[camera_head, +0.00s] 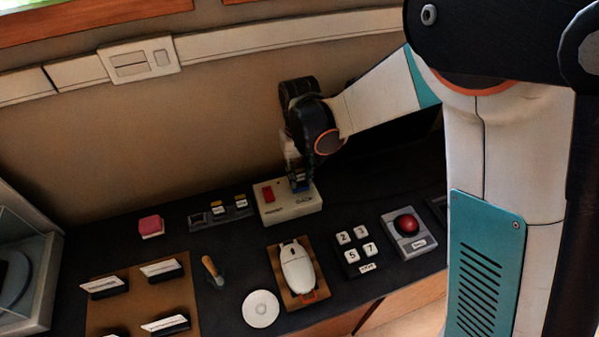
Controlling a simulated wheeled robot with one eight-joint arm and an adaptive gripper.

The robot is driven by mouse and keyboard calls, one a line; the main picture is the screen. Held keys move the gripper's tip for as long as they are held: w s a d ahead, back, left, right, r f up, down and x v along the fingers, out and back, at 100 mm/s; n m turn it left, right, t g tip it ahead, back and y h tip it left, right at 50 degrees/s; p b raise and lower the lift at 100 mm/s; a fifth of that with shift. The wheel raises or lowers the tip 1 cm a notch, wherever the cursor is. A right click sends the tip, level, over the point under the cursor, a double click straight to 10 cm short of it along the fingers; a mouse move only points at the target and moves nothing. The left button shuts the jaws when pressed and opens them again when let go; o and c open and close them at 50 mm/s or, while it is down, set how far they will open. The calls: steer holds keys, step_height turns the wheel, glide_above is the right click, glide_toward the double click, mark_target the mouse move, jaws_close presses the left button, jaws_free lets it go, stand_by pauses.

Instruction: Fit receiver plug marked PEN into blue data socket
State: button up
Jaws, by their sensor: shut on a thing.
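A cream-white box (291,206) stands on the dark table against the wall. It has a red part (268,193) on its left top. Blue (301,184) shows at its right top, just under my gripper; I cannot tell whether this is the data socket, the held piece or both. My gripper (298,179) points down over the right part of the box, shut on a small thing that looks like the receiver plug. The fingers mostly hide it. The PEN marking cannot be read, and I cannot tell how deep the plug sits.
A dark holder (220,213) with small yellow-tagged pieces stands left of the box. In front are a white mouse (296,268) on a brown board, a number keypad (357,247) and a red button box (407,231). A pink block (151,226) and a screwdriver-like tool (212,269) lie left.

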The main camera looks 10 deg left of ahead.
steer(key=shift+f+b, duration=0.45)
steer(key=shift+f, duration=0.2)
stand_by(0.3)
steer(key=o, duration=0.9)
steer(key=shift+o, duration=0.2)
steer(key=o, duration=0.4)
steer(key=shift+o, duration=0.2)
steer(key=shift+r, duration=0.1)
steer(key=shift+r+p, duration=2.2)
steer(key=shift+r, duration=1.3)
